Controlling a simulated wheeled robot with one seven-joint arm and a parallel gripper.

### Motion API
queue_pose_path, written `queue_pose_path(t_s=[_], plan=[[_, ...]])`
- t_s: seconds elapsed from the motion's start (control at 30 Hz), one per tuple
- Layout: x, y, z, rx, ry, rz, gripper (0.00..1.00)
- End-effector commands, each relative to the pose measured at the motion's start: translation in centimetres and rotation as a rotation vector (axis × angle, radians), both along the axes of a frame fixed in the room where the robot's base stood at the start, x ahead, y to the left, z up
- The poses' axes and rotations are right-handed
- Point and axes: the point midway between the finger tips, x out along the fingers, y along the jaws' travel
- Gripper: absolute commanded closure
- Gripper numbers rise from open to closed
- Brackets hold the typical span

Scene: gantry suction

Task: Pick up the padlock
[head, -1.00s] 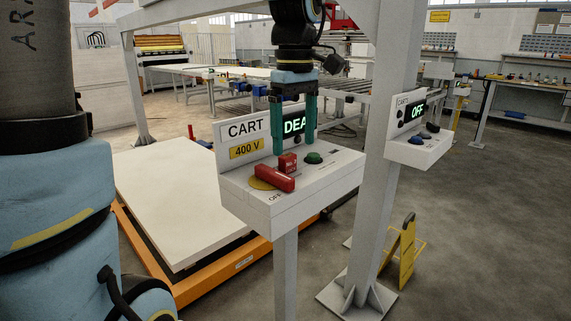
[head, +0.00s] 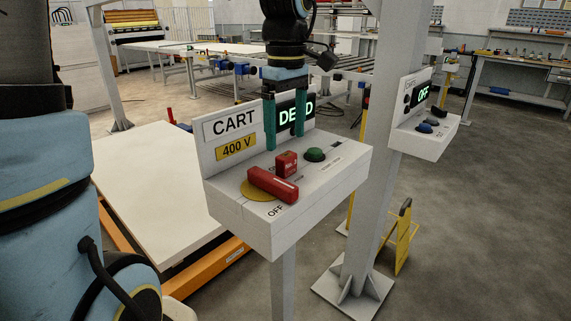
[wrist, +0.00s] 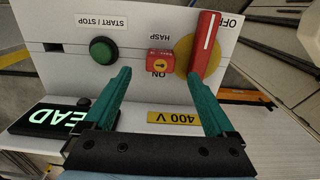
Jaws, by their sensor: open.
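The padlock (head: 287,163) is a small red block on the top face of the white cart control box (head: 330,181), beside a red bar handle (head: 272,184). In the wrist view the padlock (wrist: 160,62) shows a round yellow keyhole face, between the HASP and ON labels. My gripper (head: 285,143) has two teal fingers, open and empty, pointing down over the box near the padlock. In the wrist view the fingers of my gripper (wrist: 159,76) spread to either side of the padlock, apart from it. How high the tips stand above it is hard to tell.
A green button (head: 315,154) sits right of the padlock. An upright panel with a CART label (head: 234,124) and a lit display stands behind. A grey post (head: 377,150) and a second box reading OFF (head: 425,138) stand to the right.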

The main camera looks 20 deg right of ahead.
Motion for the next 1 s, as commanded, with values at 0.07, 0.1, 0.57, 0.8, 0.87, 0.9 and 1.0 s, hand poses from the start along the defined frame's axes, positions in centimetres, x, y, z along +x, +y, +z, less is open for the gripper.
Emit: queue_pose_path(t_s=[0.07,0.1,0.57,0.8,0.87,0.9,1.0], plan=[[0.0,0.0,-0.5,0.0,0.001,0.0,0.1],[0.0,0.0,-0.7,0.0,0.001,0.0,0.1],[-0.1,0.0,-5.7,0.0,0.0,0.002,0.1],[-0.1,0.0,-5.8,0.0,-0.001,0.001,0.15],[-0.1,0.0,-5.8,0.0,-0.001,0.001,0.21],[-0.1,0.0,-5.8,0.0,-0.001,0.001,0.26],[-0.1,0.0,-5.7,0.0,-0.001,0.001,0.37]])
